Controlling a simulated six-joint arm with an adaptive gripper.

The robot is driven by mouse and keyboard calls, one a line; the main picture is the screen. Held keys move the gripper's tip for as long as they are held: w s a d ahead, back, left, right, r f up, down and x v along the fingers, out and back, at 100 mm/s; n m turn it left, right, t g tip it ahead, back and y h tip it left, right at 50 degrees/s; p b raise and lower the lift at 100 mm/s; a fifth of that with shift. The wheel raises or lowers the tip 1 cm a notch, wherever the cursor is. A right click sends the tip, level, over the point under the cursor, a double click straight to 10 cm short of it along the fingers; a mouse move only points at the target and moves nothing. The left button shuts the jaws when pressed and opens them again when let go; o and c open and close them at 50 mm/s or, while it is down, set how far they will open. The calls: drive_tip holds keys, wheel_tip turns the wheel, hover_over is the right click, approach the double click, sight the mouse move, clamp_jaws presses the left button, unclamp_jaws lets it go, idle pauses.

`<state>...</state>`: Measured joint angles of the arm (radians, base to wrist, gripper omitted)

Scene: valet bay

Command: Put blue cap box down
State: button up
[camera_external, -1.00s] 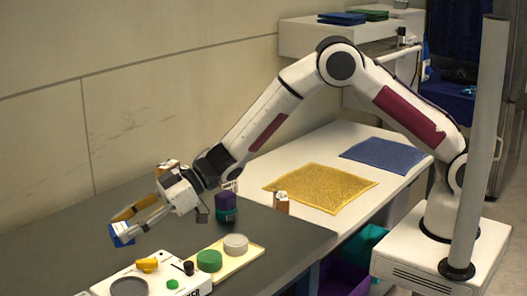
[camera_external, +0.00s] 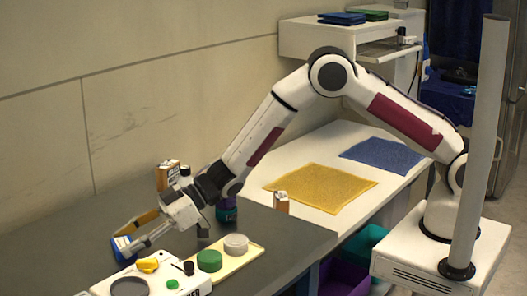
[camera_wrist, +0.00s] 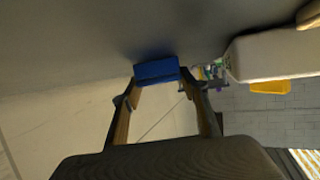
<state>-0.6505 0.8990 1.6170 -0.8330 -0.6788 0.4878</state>
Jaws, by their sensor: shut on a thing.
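The blue cap box (camera_external: 124,248) is a small blue box with a white part, at the left end of the grey counter (camera_external: 62,249). My gripper (camera_external: 133,240) is shut on it, with one fingertip at each side. In the wrist view the blue cap box (camera_wrist: 157,70) sits between the two fingertips (camera_wrist: 158,77), close to the grey surface. I cannot tell whether its underside touches the counter.
A white device (camera_external: 186,271) with a grey disc and yellow part stands just right of the box. A cream tray (camera_external: 240,262) holds a green and a grey round piece. A brown-and-white box (camera_external: 168,175) stands near the wall. Yellow (camera_external: 321,187) and blue (camera_external: 383,154) mats lie further right.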

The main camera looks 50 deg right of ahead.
drive_tip(key=shift+f, duration=0.1)
drive_tip(key=o, duration=1.1)
drive_tip(key=shift+v, duration=6.05)
drive_tip(key=shift+w, duration=0.1)
